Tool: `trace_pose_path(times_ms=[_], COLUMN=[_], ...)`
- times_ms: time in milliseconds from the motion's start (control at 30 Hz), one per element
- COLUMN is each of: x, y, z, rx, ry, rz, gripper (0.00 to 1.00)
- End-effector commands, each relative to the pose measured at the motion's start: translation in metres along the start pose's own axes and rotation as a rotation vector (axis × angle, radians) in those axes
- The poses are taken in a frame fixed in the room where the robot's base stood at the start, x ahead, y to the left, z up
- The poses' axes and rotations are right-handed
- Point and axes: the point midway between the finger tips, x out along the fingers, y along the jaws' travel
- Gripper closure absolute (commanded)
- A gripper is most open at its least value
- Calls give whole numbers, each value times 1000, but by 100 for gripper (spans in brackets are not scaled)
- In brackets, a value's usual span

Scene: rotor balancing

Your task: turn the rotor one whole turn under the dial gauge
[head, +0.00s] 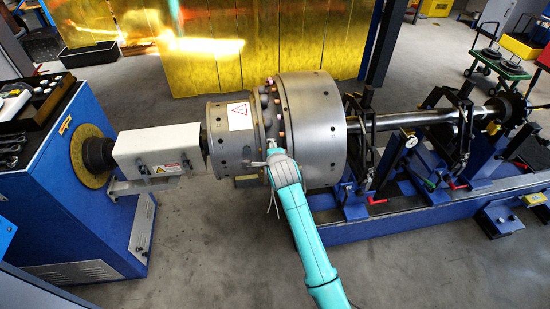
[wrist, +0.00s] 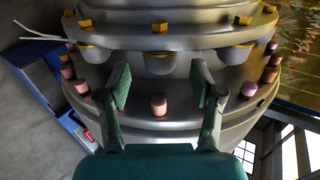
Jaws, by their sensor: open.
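The rotor is a large grey steel drum (head: 315,130) with a bolted flange and a long bright shaft (head: 415,119) running right; its flange also fills the wrist view (wrist: 180,130). What looks like the dial gauge (head: 411,141), a small white round face, stands near the shaft on the right. My gripper (head: 273,150) is at the near side of the flange, left of the drum. In the wrist view my gripper (wrist: 161,78) is open, its fingers straddling a copper-coloured bolt end (wrist: 158,106) that stands between them. I cannot tell whether the fingers touch the flange.
A blue drive cabinet (head: 85,190) and white guarded coupling (head: 160,150) stand left. A blue machine bed (head: 375,224) with black supports carries the shaft. A yellow curtain (head: 285,45) hangs behind. Grey floor in front is mostly clear. A cart (head: 498,68) stands far right.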

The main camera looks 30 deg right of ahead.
Motion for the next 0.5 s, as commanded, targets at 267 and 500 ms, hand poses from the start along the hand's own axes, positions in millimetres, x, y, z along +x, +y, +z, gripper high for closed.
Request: trace_pose_path(times_ms=[267,500], x=[-56,-83], y=[1,0], z=[0,0], rx=[0,0], ry=[0,0], rz=[0,1], gripper=[34,34])
